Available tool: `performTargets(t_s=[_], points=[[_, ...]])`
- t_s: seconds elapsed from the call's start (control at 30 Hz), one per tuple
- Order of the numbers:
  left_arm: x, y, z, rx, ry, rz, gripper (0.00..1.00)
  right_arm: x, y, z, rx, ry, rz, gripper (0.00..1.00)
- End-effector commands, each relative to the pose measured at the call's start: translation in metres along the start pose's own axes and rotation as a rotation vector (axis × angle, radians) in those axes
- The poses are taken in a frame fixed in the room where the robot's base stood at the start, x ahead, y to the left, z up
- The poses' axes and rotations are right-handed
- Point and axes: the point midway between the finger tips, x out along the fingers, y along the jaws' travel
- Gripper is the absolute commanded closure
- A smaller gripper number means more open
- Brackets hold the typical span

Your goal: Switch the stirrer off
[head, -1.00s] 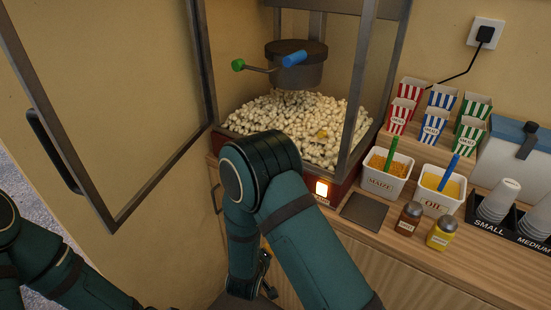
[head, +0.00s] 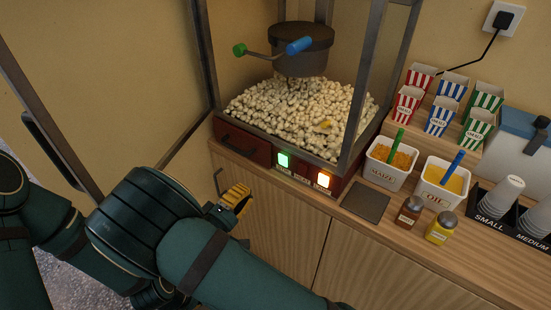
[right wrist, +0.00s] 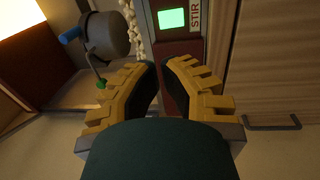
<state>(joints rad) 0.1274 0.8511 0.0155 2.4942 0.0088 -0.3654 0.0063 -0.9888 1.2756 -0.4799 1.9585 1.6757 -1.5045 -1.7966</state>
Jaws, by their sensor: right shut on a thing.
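The stirrer switch (head: 284,160) glows green on the red base of the popcorn machine (head: 243,145). In the right wrist view the lit switch (right wrist: 172,18) sits beside the label STIR, beyond the fingertips. My right gripper (head: 237,197), with yellow fingers, is below and to the left of the switch, apart from it, in front of the cabinet. In the right wrist view its fingers (right wrist: 160,66) are close together with a narrow gap; what they hold cannot be made out. My left gripper is out of view.
The kettle (head: 300,50) hangs above the popcorn. The glass door (head: 60,150) stands open at the left. Maize (head: 390,165) and oil (head: 442,185) tubs and two jars stand right. A cabinet handle (head: 217,182) is beside my gripper.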

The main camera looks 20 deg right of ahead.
Motion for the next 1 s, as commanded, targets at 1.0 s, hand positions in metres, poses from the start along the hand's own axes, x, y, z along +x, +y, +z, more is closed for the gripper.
performTargets(t_s=[1.0], points=[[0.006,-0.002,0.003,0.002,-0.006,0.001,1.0,0.137,-0.001,0.0,0.002,0.001,-0.002,1.0]])
